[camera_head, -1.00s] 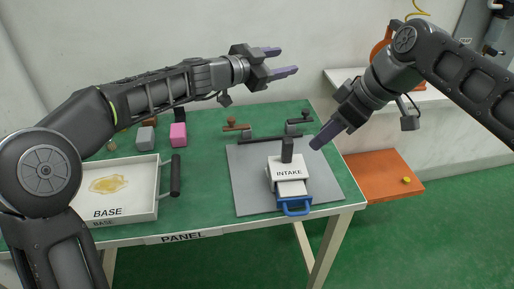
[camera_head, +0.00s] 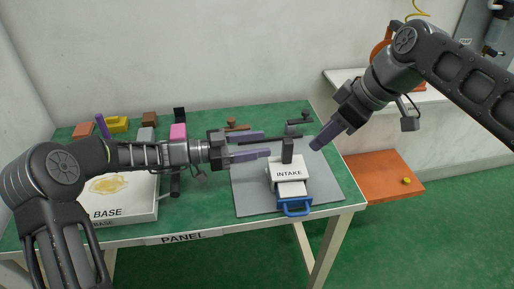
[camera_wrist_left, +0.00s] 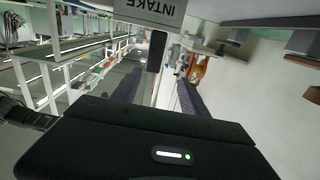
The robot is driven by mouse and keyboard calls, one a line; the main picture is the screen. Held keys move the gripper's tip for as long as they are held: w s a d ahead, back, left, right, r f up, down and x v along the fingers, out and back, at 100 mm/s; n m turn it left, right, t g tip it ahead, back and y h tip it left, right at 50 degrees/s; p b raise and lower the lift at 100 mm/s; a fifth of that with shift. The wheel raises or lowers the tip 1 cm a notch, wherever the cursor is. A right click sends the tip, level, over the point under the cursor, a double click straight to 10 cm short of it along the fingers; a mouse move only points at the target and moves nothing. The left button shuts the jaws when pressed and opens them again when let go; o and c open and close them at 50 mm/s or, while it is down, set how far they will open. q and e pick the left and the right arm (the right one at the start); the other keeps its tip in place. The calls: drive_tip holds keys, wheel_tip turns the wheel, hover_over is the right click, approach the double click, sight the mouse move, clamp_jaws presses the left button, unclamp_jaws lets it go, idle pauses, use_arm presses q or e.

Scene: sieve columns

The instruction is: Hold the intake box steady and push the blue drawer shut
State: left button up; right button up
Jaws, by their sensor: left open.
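The white intake box (camera_head: 289,171) sits on a grey plate (camera_head: 250,195) on the green table. A black upright handle (camera_head: 288,148) rises at its back. The blue drawer (camera_head: 295,206) sticks out at the front of the box, its looped blue handle facing the near edge. My left gripper (camera_head: 267,144) is open and empty, just left of the black handle. In the left wrist view, the handle (camera_wrist_left: 156,50) appears between the two finger lines, beyond the tips. My right gripper (camera_head: 323,137) hangs above and right of the box; its fingers overlap, so its opening is unclear.
A white BASE tray (camera_head: 140,209) stands at the left, partly behind my left arm. An orange surface (camera_head: 385,180) lies right of the table. The plate is clear around the drawer.

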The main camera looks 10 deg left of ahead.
sight(283, 146)
use_arm(q)
drive_tip(key=shift+s+d+f, duration=0.15)
drive_tip(key=shift+s+f, duration=0.15)
drive_tip(key=shift+s, duration=0.3)
drive_tip(key=shift+d, duration=0.1)
drive_tip(key=shift+x, duration=3.85)
drive_tip(key=shift+c, duration=0.2)
clamp_jaws()
